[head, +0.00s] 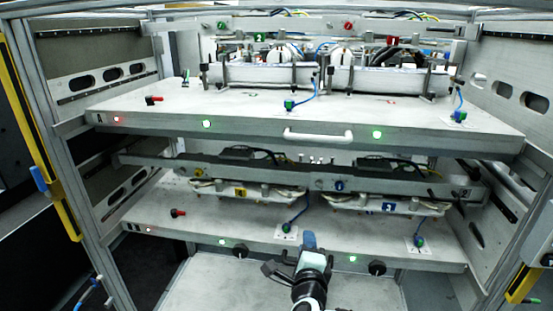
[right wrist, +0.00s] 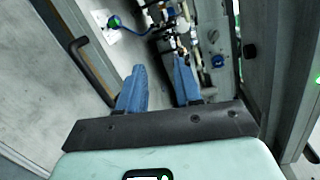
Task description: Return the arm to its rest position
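My right gripper (head: 309,241) shows at the bottom centre of the head view, with blue fingers pointing up toward the front edge of the lower shelf (head: 262,232). In the right wrist view my right gripper (right wrist: 160,65) has its two blue fingers apart, with nothing seen between them. Whether it touches the shelf cannot be told. My left gripper does not show in either view.
The upper shelf (head: 240,117) has a white handle (head: 317,134) on its front and machinery at its back. Metal side walls (head: 95,83) enclose the rack. Green connectors with blue cables (head: 290,104) stand on both shelves. A dark handle (right wrist: 90,70) shows beside the fingers.

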